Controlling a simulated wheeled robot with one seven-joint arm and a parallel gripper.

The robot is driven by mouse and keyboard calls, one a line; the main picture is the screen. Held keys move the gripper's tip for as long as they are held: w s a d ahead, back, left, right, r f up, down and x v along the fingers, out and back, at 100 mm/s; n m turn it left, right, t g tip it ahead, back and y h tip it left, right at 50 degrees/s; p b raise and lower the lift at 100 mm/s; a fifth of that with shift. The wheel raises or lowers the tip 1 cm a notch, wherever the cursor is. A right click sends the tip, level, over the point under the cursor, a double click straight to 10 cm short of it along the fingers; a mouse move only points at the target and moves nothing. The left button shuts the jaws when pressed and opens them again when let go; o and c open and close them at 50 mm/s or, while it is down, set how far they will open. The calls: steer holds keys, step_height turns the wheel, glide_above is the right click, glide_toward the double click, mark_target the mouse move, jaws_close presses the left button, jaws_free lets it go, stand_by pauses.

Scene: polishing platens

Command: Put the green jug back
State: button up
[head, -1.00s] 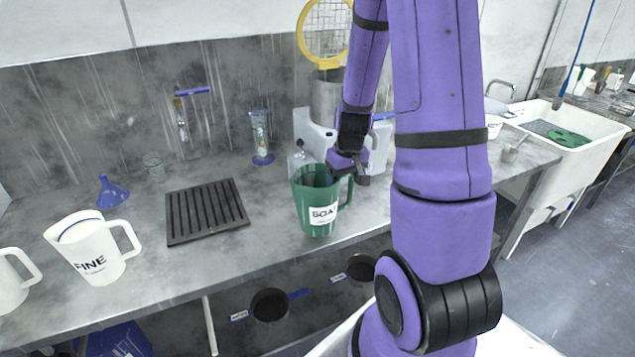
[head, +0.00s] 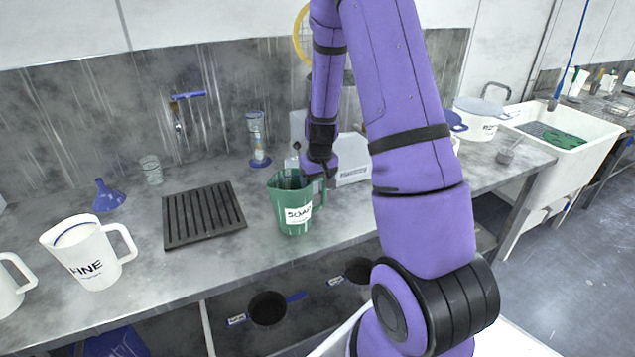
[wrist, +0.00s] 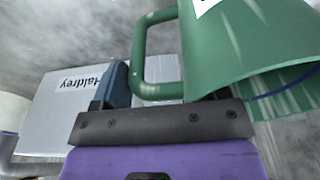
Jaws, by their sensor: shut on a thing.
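The green jug (head: 293,215), with a white SOAP label, is upright at the counter's front half, right of the black slatted rack. I cannot tell whether its base touches the counter. My gripper (head: 323,175) is at the jug's right side, shut on its handle. In the wrist view the green jug (wrist: 245,55) fills the upper right, its handle reaching down to my gripper (wrist: 160,105). The far finger is partly hidden behind the jug.
The black slatted rack (head: 203,216) lies left of the jug. A white FINE jug (head: 90,255) and a blue funnel (head: 108,196) stand farther left. A grey-white machine (head: 353,172) stands behind my gripper. The counter's front edge is close.

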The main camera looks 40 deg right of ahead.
steer(key=o, duration=1.7)
steer(key=shift+f, duration=0.15)
steer(key=s+a+r+t, duration=0.1)
steer(key=s+a+r, duration=0.25)
steer(key=r, duration=0.75)
steer(key=s+a+r, duration=0.2)
steer(key=a+r, duration=0.2)
steer(key=r, duration=0.6)
steer(key=shift+s+a+r+n+t+y, duration=0.1)
steer(key=shift+s+a+r+n+t, duration=0.4)
steer(key=shift+s+a+r, duration=2.1)
steer(key=shift+s+a+r+n+t+y, duration=0.1)
steer(key=shift+s+a+r+n+t, duration=0.35)
steer(key=shift+s+a+r, duration=2.1)
steer(key=shift+s+a+r+n+t+y, duration=0.1)
steer(key=shift+s+a+r+n+t, duration=0.75)
steer(key=shift+s, duration=3.4)
steer(key=shift+a+f+m+g, duration=0.3)
steer(key=shift+a+f+g, duration=0.1)
steer(key=shift+g, duration=0.1)
